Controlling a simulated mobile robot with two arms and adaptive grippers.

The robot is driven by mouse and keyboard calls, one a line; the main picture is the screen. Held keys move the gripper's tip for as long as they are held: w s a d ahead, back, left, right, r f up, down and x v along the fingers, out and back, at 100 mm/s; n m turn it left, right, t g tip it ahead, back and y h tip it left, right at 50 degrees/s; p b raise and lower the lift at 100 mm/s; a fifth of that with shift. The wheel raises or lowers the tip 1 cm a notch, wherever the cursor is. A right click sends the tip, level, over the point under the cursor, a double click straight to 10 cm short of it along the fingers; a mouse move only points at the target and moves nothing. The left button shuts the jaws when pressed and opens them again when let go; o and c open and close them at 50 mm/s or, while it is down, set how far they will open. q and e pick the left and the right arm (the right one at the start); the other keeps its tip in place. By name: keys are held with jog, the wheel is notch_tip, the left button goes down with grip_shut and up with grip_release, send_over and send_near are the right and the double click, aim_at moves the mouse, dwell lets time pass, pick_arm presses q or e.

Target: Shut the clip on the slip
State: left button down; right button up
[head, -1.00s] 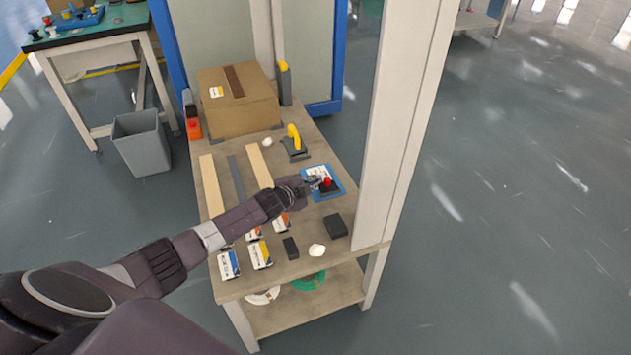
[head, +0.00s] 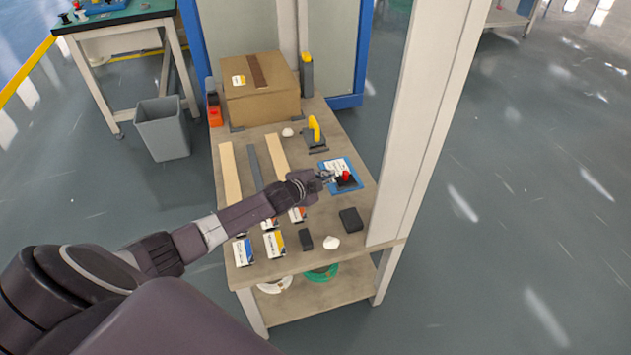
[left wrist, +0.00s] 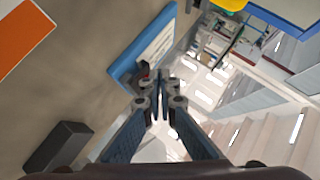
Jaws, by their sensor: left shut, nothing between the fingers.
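The clip (head: 346,177), red on top with a black body, sits on the right part of a blue board (head: 357,187) on the bench. The white printed slip (head: 336,165) lies on the board beside the clip. In the left wrist view the blue board (left wrist: 124,68) and slip (left wrist: 160,45) show beyond the fingers; the clip is mostly hidden behind the fingertips. My left gripper (head: 327,177) is just left of the clip, its fingers shut and empty; it also shows in the left wrist view (left wrist: 160,86). Whether it touches the clip I cannot tell. My right gripper is not in view.
A black block (head: 351,219) and a white lump (head: 331,242) lie nearer the front edge. A yellow-handled tool (head: 315,130) and a cardboard box (head: 262,103) stand behind. A white post (head: 425,125) rises at the bench's right side. Small boxes lie under my arm.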

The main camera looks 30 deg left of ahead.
pick_arm(q)
jog(key=v, duration=0.9)
dwell(0.4)
